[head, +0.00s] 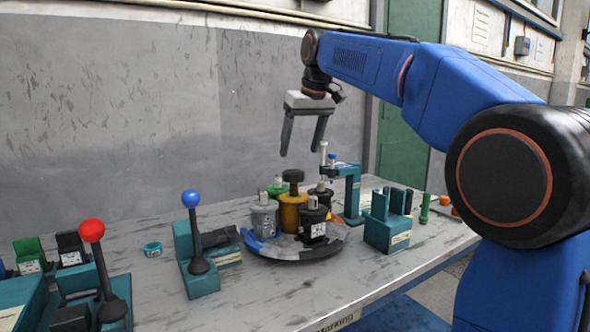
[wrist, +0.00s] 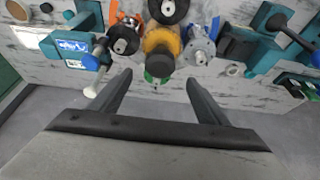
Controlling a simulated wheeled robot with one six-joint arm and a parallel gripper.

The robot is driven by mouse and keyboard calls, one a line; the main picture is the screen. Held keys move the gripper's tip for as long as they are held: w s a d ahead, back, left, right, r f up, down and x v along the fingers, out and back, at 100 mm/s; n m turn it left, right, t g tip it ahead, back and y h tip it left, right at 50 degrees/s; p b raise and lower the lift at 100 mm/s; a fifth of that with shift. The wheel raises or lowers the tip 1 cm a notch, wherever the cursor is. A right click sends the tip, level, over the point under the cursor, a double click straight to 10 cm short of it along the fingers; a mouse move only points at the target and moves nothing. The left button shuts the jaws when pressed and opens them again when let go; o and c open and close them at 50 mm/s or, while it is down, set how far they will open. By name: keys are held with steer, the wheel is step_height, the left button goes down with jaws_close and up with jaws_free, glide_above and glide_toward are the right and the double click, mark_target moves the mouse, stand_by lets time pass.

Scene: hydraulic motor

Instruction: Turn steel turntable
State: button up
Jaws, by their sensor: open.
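The steel turntable (head: 283,248) is a low round disc on the table, with blue, white and dark parts on its rim. On it stand a brass centre post with a dark knob (head: 292,180), a grey cylinder (head: 263,218), a black cylinder (head: 313,222) and a green part behind. My gripper (head: 302,148) is open and empty, in the air above the turntable and apart from it. In the wrist view my open fingers (wrist: 152,90) point toward the brass post (wrist: 162,45) and the cylinders around it. The turntable's disc is mostly hidden there.
A teal press (head: 350,190) stands right behind the turntable, with a teal slotted block (head: 388,232) to the right. A blue-knobbed lever (head: 193,240) stands left, and a red-knobbed lever (head: 98,265) farther left. The table's front middle (head: 240,290) is clear.

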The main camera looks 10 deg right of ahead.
mark_target(294, 171)
steer(key=x, duration=0.8)
steer(key=c, duration=1.5)
